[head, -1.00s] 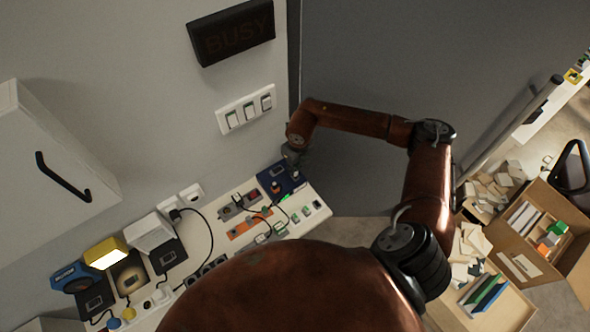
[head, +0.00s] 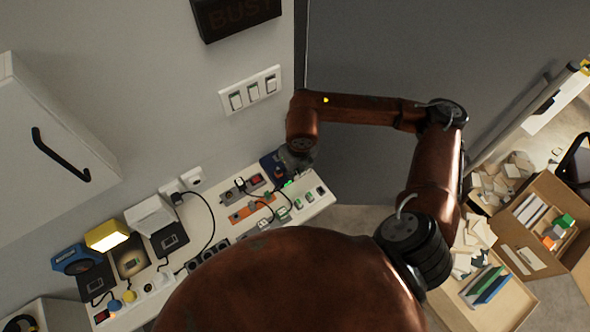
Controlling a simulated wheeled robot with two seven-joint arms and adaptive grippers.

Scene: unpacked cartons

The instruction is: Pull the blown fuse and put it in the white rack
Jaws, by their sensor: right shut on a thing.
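My right gripper (head: 297,160) is low over the far right end of the white bench, beside a dark blue block (head: 268,165). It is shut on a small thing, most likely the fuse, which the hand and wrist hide. I cannot tell whether that thing is seated or free. A small green light (head: 288,183) glows just below the gripper. Several small green-and-white pieces stand along the bench's right edge, one of them here (head: 297,204). I cannot make out which thing is the white rack. My left gripper is not in view.
The white bench (head: 243,228) carries sockets, cables, an orange panel (head: 240,213) and a lit yellow lamp (head: 107,236). Wall switches (head: 251,90) are above. An open carton (head: 548,225) and scattered papers are at the right.

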